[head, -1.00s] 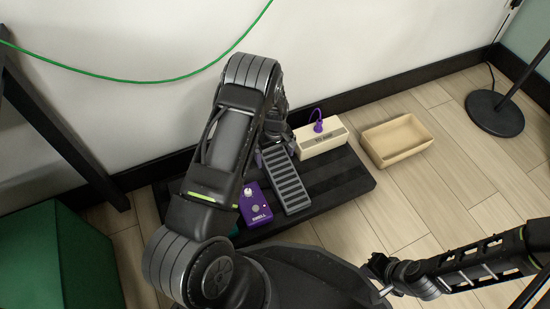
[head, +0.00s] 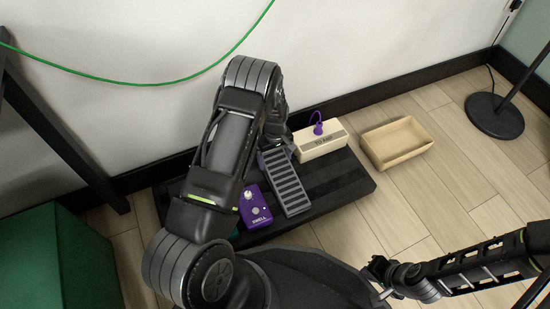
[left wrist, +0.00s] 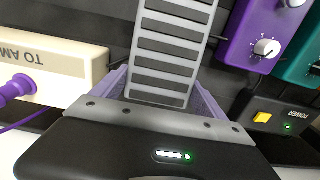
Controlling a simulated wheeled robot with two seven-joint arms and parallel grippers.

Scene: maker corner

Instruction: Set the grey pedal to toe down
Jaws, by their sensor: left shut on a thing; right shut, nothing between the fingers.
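The grey pedal (head: 285,185), a long ribbed treadle, lies on the black pedalboard (head: 343,181). My left gripper (head: 275,148) is at the pedal's far end, by the wall; my arm hides part of it. In the left wrist view the gripper's purple fingers (left wrist: 160,92) sit on both sides of the grey pedal's end (left wrist: 172,55), shut on it. I cannot tell the pedal's exact tilt. My right gripper (head: 381,276) is shut and empty, low at the right, away from the board.
A cream box (head: 322,146) with a purple plug (head: 318,128) is right of the pedal. A purple pedal (head: 256,212) is left of it, with a teal one in the left wrist view (left wrist: 303,65). A beige tray (head: 397,158) stands on the floor at the right.

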